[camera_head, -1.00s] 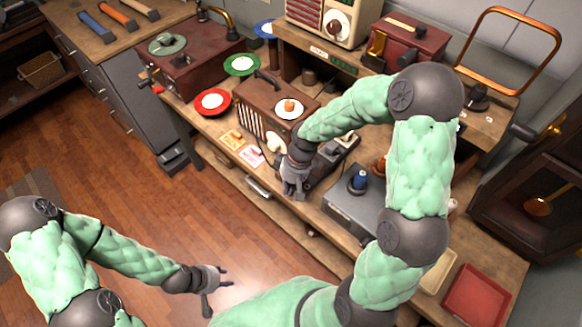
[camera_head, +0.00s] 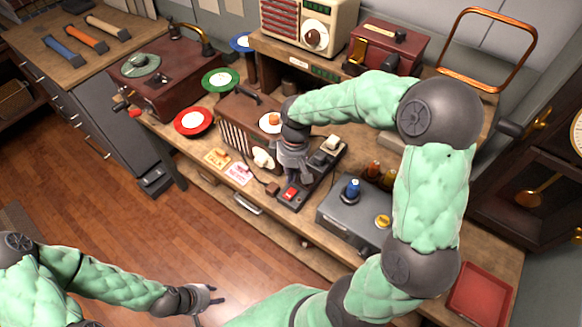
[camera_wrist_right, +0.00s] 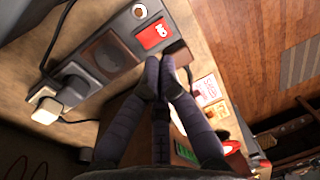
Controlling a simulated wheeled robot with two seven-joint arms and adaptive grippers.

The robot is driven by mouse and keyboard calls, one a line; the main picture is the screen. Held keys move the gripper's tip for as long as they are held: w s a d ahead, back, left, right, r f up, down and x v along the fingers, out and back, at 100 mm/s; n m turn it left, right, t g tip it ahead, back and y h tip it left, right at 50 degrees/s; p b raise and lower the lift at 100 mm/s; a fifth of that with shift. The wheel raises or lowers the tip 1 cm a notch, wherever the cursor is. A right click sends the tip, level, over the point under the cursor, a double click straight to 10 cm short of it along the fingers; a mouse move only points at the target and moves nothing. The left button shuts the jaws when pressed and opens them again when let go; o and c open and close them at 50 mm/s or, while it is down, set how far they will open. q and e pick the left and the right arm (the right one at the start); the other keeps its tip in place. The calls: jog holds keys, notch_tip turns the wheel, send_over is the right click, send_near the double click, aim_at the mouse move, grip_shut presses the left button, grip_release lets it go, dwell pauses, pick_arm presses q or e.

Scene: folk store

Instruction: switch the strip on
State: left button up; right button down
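The dark power strip (camera_head: 322,172) lies slantwise on the workbench, with its red rocker switch (camera_head: 290,194) at the near end. The right wrist view shows the strip (camera_wrist_right: 108,55) with the red switch (camera_wrist_right: 154,34), a round part beside it and plugs in its sockets. My right gripper (camera_head: 298,178) is over the strip, just behind the switch. In the wrist view its fingertips (camera_wrist_right: 160,62) are together, empty, and look close to the switch; contact cannot be told. My left gripper (camera_head: 217,295) is open and empty over the floor, away from the bench.
A grey box with coloured spools (camera_head: 340,212) stands right of the strip. A slatted brown box (camera_head: 232,140) and paper cards (camera_head: 238,174) are to its left. A red tray (camera_head: 480,292) is at the right end. The floor in front is clear.

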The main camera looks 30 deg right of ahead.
aim_at(288, 195)
jog(key=f, duration=0.2)
jog(key=f+b, duration=0.1)
jog(key=f, duration=0.4)
jog(key=shift+s+a+b, duration=0.2)
jog(key=shift+a+b, duration=0.1)
jog(key=shift+a, duration=0.1)
